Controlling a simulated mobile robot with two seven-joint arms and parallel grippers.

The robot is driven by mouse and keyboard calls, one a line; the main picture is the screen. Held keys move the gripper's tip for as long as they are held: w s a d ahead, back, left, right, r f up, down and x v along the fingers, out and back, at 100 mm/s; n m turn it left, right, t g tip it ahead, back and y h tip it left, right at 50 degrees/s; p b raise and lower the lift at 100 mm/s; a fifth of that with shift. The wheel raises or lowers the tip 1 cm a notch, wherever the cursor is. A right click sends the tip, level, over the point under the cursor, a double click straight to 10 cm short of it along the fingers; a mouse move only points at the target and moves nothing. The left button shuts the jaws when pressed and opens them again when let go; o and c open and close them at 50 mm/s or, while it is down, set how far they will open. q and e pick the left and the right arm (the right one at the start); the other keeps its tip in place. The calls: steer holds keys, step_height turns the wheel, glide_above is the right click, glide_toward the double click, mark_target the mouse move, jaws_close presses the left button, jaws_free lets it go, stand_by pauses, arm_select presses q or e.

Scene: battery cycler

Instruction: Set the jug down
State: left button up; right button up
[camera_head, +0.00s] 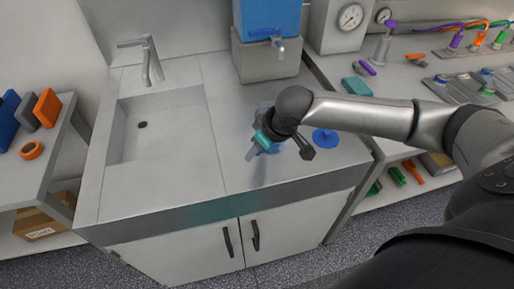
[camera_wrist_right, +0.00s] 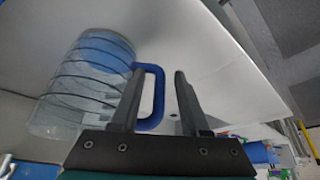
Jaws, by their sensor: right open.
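The jug (camera_wrist_right: 82,88) is clear and ribbed, with a blue handle (camera_wrist_right: 158,95), at the left of the right wrist view. My right gripper (camera_wrist_right: 160,74) is open, and the outer bar of the handle lies between its two fingers, apart from the right finger. In the head view my right gripper (camera_head: 250,153) is over the counter, right of the sink, and hides most of the jug. A blue patch (camera_head: 276,149) shows beside it; I cannot tell whether it is jug or counter item. My left gripper is out of view.
The counter (camera_head: 205,175) is clear between the sink (camera_head: 165,128) and my gripper. A blue disc (camera_head: 325,138) lies to the right. A blue tank with a tap (camera_head: 268,30) stands behind. The counter's front edge (camera_head: 225,207) is close. A bench (camera_head: 420,75) with instruments is at the right.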

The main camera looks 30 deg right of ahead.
steer(key=shift+r, duration=0.15)
steer(key=p+v, duration=0.2)
steer(key=v, duration=1)
steer(key=shift+p, duration=0.35)
steer(key=shift+w, duration=0.1)
stand_by(0.5)
